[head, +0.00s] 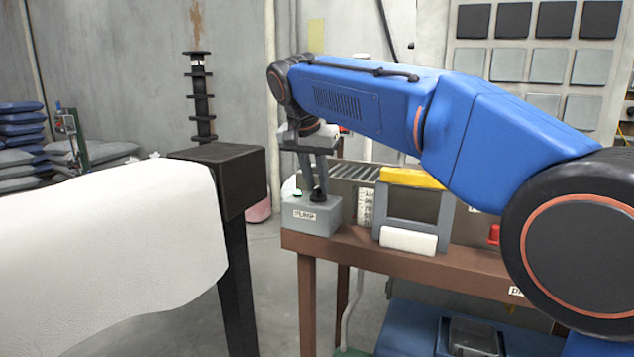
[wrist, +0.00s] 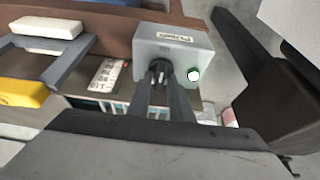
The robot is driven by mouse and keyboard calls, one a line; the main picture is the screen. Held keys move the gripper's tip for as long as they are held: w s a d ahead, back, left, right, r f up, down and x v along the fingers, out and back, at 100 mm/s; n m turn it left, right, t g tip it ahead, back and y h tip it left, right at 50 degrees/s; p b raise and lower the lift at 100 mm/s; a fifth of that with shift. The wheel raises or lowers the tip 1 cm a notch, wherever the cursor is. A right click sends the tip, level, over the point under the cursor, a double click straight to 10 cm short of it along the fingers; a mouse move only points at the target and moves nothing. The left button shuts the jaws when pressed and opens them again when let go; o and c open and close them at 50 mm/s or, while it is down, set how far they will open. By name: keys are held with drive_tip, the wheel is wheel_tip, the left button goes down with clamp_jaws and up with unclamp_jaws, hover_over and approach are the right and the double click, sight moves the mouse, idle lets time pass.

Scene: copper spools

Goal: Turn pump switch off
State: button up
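The grey pump box (head: 325,213), labelled "PUMP", sits at the left end of the brown bench. A green button or lamp (wrist: 194,74) is beside the knob. My gripper (wrist: 160,78) reaches the box from above, with its fingertips on either side of the black knob. No clear gap shows between tips and knob, so it looks shut on it. Which way the switch is set is hard to tell.
A grey frame with a yellow top (head: 413,179) and a white block (head: 408,241) stand right of the pump box. A white strip with printed figures (head: 365,207) is between them. A black post with a white cover (head: 110,235) stands left, across a floor gap.

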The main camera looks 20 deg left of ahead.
clamp_jaws()
drive_tip(key=shift+n, duration=0.4)
drive_tip(key=n, duration=0.1)
drive_tip(key=n+y, duration=0.1)
drive_tip(key=n, duration=0.1)
drive_tip(key=shift+d+y, duration=0.2)
drive_tip(key=shift+y, duration=0.1)
drive_tip(key=n, duration=0.2)
drive_tip(key=n+g+y, duration=0.1)
drive_tip(key=n, duration=0.2)
drive_tip(key=shift+w+d+y, duration=0.1)
drive_tip(key=shift+w+y, duration=0.05)
drive_tip(key=shift+y, duration=0.15)
drive_tip(key=n+g+y, duration=0.1)
drive_tip(key=n, duration=0.3)
drive_tip(key=shift+w+d+n, duration=0.1)
drive_tip(key=shift+n, duration=0.2)
drive_tip(key=shift+w+n+g+y, duration=0.15)
drive_tip(key=shift+n+g, duration=0.4)
drive_tip(key=shift+n, duration=0.6)
drive_tip(key=shift+n+g+y, duration=0.25)
drive_tip(key=shift+n+g, duration=0.3)
drive_tip(key=shift+n, duration=0.6)
